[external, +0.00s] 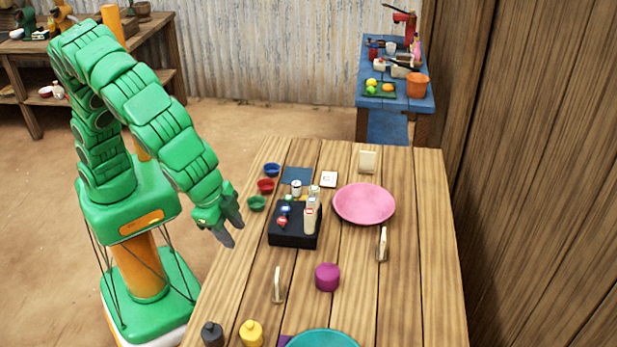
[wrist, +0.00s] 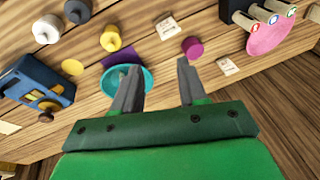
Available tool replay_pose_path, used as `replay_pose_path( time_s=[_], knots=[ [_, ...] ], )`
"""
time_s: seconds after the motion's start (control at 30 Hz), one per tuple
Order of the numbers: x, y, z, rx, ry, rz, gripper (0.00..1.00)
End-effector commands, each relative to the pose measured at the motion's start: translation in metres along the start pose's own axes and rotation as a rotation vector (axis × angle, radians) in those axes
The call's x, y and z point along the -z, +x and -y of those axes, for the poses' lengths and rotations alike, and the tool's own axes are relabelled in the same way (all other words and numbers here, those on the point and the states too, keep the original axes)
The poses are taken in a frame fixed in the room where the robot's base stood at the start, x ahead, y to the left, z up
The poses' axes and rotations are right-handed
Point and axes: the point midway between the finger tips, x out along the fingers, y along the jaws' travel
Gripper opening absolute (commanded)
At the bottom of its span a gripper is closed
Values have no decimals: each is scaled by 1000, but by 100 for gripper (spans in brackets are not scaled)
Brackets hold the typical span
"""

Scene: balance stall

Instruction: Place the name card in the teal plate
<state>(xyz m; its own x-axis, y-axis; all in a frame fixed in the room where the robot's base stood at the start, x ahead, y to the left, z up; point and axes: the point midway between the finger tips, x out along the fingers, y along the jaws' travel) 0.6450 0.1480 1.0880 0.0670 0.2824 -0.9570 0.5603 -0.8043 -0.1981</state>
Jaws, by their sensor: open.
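Several small cream name cards stand on the wooden table. One stands front left of the purple pot (external: 278,285), one right of it (external: 383,244) and one behind the pink plate (external: 367,161). The wrist view shows two pale cards, one near the top (wrist: 168,28) and one right of the fingers (wrist: 228,66); I cannot tell which is meant. The teal plate (external: 322,338) is cut off by the bottom edge in the external view. In the wrist view the left finger partly hides the plate (wrist: 111,79). My gripper (external: 229,228) is open and empty, above the table's left edge.
A pink plate (external: 364,204) lies towards the back. A black tray (external: 292,236) with small items stands near my gripper, beside several small bowls. A purple pot (external: 327,277) stands mid-table; black (external: 212,334) and yellow (external: 251,333) containers stand front left. The right side is clear.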

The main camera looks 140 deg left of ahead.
Motion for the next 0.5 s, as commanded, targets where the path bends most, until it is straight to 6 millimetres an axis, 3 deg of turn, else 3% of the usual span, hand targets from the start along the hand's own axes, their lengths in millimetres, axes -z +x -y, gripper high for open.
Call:
replay_pose_path(
  time_s=[0.5],
  knots=[
    [-124,-53,44,-41,136,95,42]
  ],
)
